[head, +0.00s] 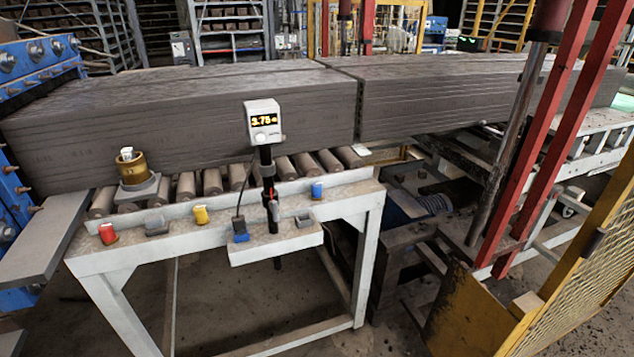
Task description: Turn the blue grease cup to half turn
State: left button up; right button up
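The blue grease cup (317,190) stands upright on the pale front ledge of the roller table, to the right of the display stand. It is small here, and no mark showing its turn angle can be made out. A yellow cup (200,215) and a red cup (107,233) stand further left along the same ledge. Neither of my grippers is in the head view, and nothing is touching the blue cup.
A display reading about 3.75 (263,121) stands on a black post before the clay slab (180,115). A brass pot (131,168) stands left. Red posts (550,140) rise at right.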

aim_at(316, 186)
jog(key=u, duration=1.55)
jog(key=i, duration=0.9)
jog(key=z, duration=3.35)
